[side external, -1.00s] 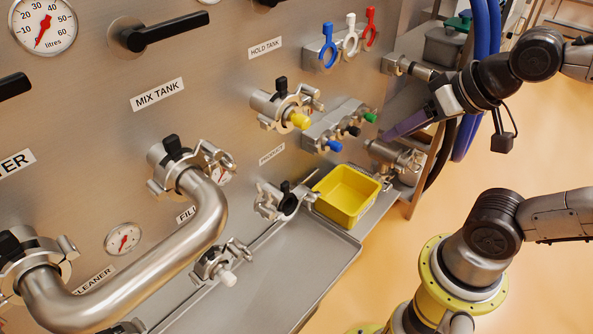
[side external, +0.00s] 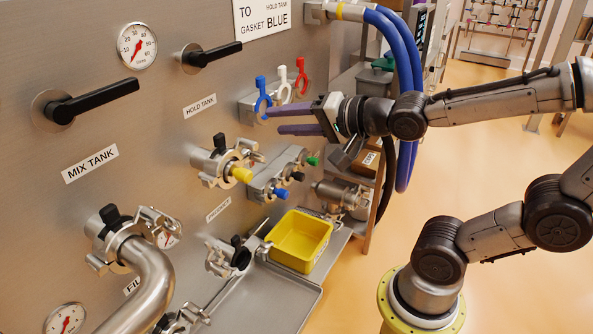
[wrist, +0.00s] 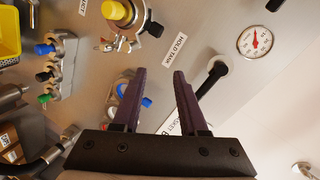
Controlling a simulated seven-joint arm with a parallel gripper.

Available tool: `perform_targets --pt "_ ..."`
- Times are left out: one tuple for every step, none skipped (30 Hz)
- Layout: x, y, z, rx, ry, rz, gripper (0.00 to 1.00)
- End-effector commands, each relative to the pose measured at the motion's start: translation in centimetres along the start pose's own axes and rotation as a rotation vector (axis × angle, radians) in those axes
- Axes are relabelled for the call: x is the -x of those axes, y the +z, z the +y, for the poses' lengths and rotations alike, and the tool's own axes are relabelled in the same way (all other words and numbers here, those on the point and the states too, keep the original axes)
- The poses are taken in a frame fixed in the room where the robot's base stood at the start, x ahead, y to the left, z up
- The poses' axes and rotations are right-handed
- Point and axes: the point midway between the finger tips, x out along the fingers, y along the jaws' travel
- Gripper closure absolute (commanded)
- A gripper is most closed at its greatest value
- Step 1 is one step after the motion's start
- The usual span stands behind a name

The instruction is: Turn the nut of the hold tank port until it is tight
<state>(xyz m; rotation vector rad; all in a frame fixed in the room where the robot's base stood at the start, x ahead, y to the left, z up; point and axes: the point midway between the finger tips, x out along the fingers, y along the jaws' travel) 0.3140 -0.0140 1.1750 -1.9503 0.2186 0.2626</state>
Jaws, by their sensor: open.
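The hold tank port (side external: 222,163) is a steel clamped fitting on the panel below the HOLD TANK label (side external: 200,106). A yellow cap (side external: 241,174) sticks out of its front, and a black nut (side external: 219,141) sits on top of its clamp. In the wrist view the port (wrist: 128,20) is at the top, with the yellow cap (wrist: 108,10) and black nut (wrist: 155,29). My gripper (side external: 275,122) has two purple fingers spread apart with nothing between them. It is above and right of the port, apart from it. The fingers also show in the wrist view (wrist: 157,73).
Blue, white and red ring tools (side external: 281,84) hang on a rack close to my fingers. A block with blue, black and green knobs (side external: 278,178) is right of the port. A yellow bin (side external: 300,241) and blue hoses (side external: 405,95) are nearby. Black lever handles (side external: 95,101) project from the panel.

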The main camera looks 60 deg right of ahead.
Motion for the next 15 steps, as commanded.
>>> perform_targets --pt "-0.9 -0.1 0.0 -0.088 -0.038 0.008 0.57" --pt "-1.4 -0.2 -0.1 -0.146 -0.069 0.009 0.57" --pt "-1.9 -0.2 -0.3 -0.224 -0.11 0.006 0.57" --pt "-2.3 -0.2 -0.4 -0.282 -0.137 0.001 0.57" --pt "-2.6 -0.2 -0.3 -0.341 -0.165 -0.007 0.57" --pt "-3.1 -0.1 -0.3 -0.419 -0.2 -0.021 0.57" --pt "-3.4 -0.1 -0.1 -0.478 -0.224 -0.035 0.57" --pt "-3.6 0.0 0.1 -0.538 -0.247 -0.05 0.57" --pt "-3.9 0.2 0.3 -0.617 -0.277 -0.074 0.57" --pt "-4.1 0.2 0.6 -0.679 -0.298 -0.093 0.57" --pt "-4.3 0.4 1.0 -0.739 -0.315 -0.114 0.57" --pt "-4.4 0.5 1.5 -0.821 -0.336 -0.141 0.57" --pt "-4.5 0.7 2.0 -0.882 -0.35 -0.162 0.57" --pt "-4.6 0.8 2.6 -0.941 -0.361 -0.183 0.57" --pt "-4.6 0.9 3.4 -1.02 -0.372 -0.208 0.57"
